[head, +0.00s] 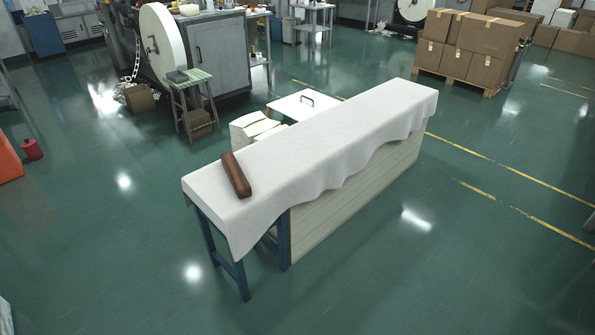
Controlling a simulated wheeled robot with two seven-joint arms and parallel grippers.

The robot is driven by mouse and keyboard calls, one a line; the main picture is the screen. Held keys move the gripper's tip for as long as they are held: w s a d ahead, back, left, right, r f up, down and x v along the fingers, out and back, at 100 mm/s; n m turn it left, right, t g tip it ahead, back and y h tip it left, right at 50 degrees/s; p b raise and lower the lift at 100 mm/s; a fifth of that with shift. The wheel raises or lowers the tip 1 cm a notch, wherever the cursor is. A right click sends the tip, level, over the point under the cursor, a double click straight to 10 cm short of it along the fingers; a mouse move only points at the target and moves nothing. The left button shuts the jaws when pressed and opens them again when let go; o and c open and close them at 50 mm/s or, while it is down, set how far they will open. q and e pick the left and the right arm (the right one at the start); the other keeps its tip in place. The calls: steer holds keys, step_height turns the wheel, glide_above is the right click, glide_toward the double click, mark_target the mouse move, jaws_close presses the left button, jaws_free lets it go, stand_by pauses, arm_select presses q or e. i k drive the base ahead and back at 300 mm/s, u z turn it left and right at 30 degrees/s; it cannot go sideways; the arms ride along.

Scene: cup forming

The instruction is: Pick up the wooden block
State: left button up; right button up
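A brown wooden block (236,175) lies flat near the left end of a long table (330,137) covered with a white cloth. Its long side runs across the table's width. Nothing touches it from above. Neither of my grippers shows in the head view.
The cloth hangs down the table's near side over blue legs (243,281) and pale boards. Behind it stand white stacks (252,129) and a low white table (304,106). A stool (192,100), a grey machine (208,53) and cartons (466,48) stand farther back. The green floor in front is clear.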

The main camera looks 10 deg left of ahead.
mark_target(243, 188)
steer(key=z, duration=0.3)
steer(key=i, duration=2.7)
steer(key=u, duration=2.9)
steer(key=i, duration=0.55)
